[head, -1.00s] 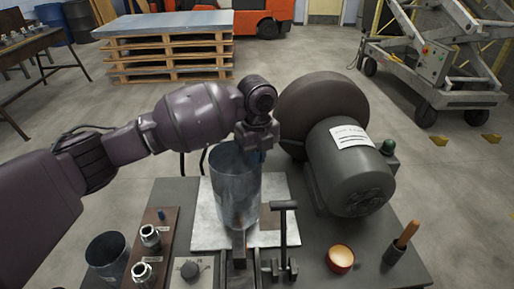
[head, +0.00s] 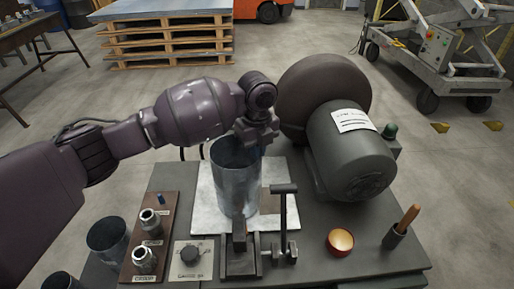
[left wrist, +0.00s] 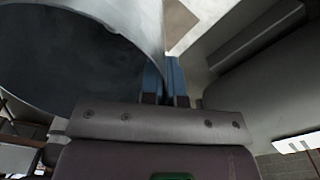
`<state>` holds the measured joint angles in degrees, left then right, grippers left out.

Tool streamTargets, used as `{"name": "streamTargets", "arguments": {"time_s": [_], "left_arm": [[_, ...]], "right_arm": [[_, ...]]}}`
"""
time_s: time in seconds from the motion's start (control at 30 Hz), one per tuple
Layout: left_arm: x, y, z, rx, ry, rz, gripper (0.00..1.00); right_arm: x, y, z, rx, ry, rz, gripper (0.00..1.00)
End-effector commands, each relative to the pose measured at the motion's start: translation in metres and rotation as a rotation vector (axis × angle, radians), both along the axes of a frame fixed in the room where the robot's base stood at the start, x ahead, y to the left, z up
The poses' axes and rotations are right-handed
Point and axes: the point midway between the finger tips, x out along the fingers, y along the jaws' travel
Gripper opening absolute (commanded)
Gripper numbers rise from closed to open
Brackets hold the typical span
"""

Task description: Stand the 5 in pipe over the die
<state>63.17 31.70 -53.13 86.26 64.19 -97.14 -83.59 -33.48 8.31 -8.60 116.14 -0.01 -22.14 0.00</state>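The 5 in pipe (head: 236,180) is a grey sheet-metal tube, upright above the pale plate (head: 205,215) in the middle of the bench. My left gripper (head: 258,143) is at its far right rim. In the left wrist view, the pipe's (left wrist: 70,60) open mouth fills the upper left. The blue fingers of my left gripper (left wrist: 166,82) are close together with the pipe's wall between them. The die cannot be made out; the pipe hides what is inside and behind it. Whether the pipe's lower end touches anything is unclear. My right gripper is not in view.
A large dark motor (head: 350,165) stands right of the pipe. A clamp with an upright handle (head: 284,215) is close in front. A fittings board (head: 150,240) and another open tube (head: 107,240) are left. A red cup (head: 340,241) and a wooden-handled tool (head: 400,228) are right.

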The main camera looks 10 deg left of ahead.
Motion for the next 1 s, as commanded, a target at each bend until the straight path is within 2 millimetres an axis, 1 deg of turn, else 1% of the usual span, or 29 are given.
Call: {"name": "streamTargets", "arguments": {"time_s": [0.57, 0.77, 0.8, 1.0], "left_arm": [[0.0001, 0.0000, -0.0060, -0.001, -0.001, 0.000, 0.00], [0.0001, 0.0000, -0.0065, 0.000, 0.000, 0.000, 0.31], [0.0001, 0.0001, -0.0065, 0.000, 0.000, 0.000, 0.33], [-0.0001, 0.0002, -0.0070, 0.000, 0.000, 0.000, 0.33]], "right_arm": [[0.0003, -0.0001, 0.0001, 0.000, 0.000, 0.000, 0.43], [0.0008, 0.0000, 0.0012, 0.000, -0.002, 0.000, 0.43], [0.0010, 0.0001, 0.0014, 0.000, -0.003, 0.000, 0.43], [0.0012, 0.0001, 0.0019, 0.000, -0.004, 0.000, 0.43]]}}
